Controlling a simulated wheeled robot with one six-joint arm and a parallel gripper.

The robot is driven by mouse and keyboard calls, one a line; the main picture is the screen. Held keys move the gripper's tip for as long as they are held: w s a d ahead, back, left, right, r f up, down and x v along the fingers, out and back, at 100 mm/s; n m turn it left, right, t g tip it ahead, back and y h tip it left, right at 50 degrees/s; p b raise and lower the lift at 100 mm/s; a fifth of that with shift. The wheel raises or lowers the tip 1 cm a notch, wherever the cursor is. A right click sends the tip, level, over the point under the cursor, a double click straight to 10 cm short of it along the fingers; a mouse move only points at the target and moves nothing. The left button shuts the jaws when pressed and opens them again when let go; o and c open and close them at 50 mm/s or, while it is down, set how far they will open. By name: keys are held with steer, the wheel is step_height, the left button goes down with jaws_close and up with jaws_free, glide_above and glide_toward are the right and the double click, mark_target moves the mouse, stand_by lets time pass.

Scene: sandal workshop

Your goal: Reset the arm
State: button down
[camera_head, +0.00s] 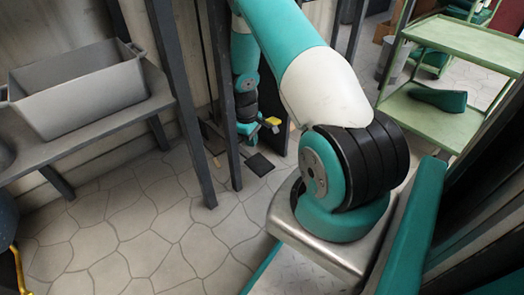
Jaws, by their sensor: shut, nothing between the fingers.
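My gripper (268,124) is at the lower end of the forearm, small in the picture, with teal and yellow parts. It is shut with nothing held and is above the floor, close to a dark post. Fine detail of the fingertips is too small to make out.
A grey bin (80,92) stands on a grey bench (100,128) at the left. Dark upright posts (183,95) stand close to the gripper. A green shelf cart (425,112) at the upper right holds a dark green item (437,97). The stone floor (140,225) in front is clear.

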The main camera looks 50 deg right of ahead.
steer(key=shift+w+a+r, duration=0.2)
steer(key=shift+w+r, duration=0.15)
steer(key=shift+r, duration=0.35)
steer(key=shift+s, duration=0.1)
